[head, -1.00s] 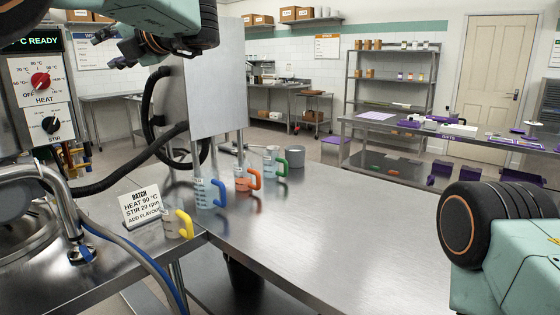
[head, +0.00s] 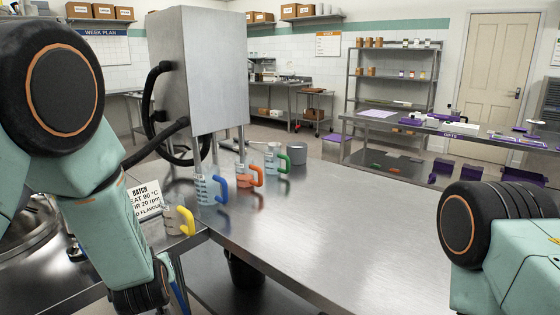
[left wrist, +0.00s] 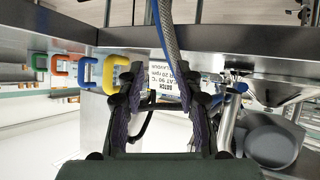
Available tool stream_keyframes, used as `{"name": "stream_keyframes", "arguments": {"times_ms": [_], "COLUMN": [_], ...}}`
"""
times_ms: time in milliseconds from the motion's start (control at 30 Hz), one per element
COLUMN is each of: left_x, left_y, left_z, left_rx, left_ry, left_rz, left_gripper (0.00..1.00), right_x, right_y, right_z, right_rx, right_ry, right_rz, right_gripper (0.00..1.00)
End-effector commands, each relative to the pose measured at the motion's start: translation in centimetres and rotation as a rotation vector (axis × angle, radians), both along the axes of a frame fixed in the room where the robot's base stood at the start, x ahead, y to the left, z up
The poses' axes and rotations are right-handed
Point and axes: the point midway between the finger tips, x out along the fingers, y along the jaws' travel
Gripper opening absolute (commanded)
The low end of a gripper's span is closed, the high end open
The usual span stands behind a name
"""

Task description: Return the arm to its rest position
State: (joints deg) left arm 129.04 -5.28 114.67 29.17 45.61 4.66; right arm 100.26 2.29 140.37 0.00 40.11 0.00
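My left arm (head: 110,215) fills the left side of the head view, folded downward, with its wrist at the bottom edge. My left gripper (left wrist: 163,85) shows in the left wrist view with its two dark fingers apart and nothing between them. The batch card (left wrist: 162,82) shows beyond the gap between the fingers, at a distance. Part of my right arm (head: 500,240) is at the right edge of the head view; its gripper is out of frame.
Measuring jugs with yellow (head: 187,220), blue (head: 219,188), orange (head: 256,174) and green (head: 286,163) handles stand along the steel table (head: 320,235). A grey cup (head: 297,155) stands behind. The table's middle is clear. A steel box (head: 200,70) rises behind the jugs.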

Motion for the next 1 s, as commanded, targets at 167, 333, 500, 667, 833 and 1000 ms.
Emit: {"name": "stream_keyframes", "arguments": {"times_ms": [167, 333, 500, 667, 833, 1000], "left_x": [-8.1, -17.2, -27.4, -35.8, -40.1, -40.8], "left_y": [-1.4, -2.9, -4.2, -4.8, -4.6, -4.6], "left_z": [-9.0, -15.3, -19.6, -21.8, -23.5, -23.7], "left_rx": [0.033, 0.022, -0.034, -0.103, -0.14, -0.144], "left_ry": [0.283, 0.531, 0.764, 0.94, 1.032, 1.047], "left_rz": [-0.17, -0.323, -0.443, -0.479, -0.46, -0.458], "left_gripper": [0.35, 0.35, 0.35, 0.35, 0.35, 0.35], "right_x": [0.0, 0.0, 0.0, 0.0, 0.0, 0.0], "right_y": [0.0, 0.0, 0.0, 0.0, 0.0, 0.0], "right_z": [-0.3, -0.6, -0.9, -1.2, -1.4, -1.5], "right_rx": [0.0, 0.0, 0.0, 0.0, 0.0, 0.0], "right_ry": [0.0, 0.0, 0.0, 0.0, 0.0, 0.0], "right_rz": [0.0, 0.0, 0.0, 0.0, 0.0, 0.0], "right_gripper": [0.4, 0.4, 0.4, 0.4, 0.4, 0.4]}}
